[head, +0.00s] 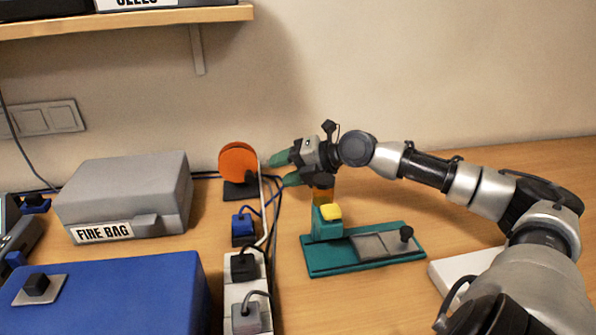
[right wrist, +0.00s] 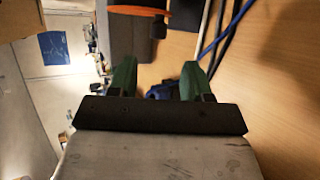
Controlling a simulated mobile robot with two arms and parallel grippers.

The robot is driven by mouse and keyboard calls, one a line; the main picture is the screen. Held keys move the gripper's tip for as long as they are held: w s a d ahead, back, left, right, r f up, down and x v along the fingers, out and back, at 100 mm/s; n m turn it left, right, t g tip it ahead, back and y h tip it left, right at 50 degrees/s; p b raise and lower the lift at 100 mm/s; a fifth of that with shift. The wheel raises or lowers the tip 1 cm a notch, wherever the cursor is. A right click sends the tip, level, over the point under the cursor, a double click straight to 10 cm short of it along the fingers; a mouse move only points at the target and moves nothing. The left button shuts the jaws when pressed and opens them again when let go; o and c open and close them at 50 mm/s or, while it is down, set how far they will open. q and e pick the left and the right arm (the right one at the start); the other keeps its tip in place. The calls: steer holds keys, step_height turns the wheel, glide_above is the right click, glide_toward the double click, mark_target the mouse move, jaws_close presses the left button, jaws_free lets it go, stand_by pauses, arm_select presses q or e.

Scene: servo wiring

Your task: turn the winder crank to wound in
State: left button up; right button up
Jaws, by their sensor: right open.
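The winder shows in the head view as an orange disc (head: 238,160) on a dark base, standing near the back wall. A dark part at the disc's lower right may be its crank, but it is too small to tell. In the right wrist view the orange disc's edge (right wrist: 142,11) shows at the top. My right gripper (head: 279,170) is just right of the disc, its green fingers apart and pointing left toward it. The right wrist view shows the open fingers (right wrist: 158,77) with nothing clearly held between them. My left gripper is not in view.
A white power strip (head: 235,294) with plugs and cables runs in front of the winder. A grey fire bag case (head: 125,190) and a blue box (head: 130,285) stand left. A green fixture (head: 325,265) stands under my right arm. A shelf (head: 130,20) hangs above.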

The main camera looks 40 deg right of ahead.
steer(key=shift+p+v, duration=0.55)
steer(key=shift+v, duration=1.05)
steer(key=shift+a+r, duration=0.1)
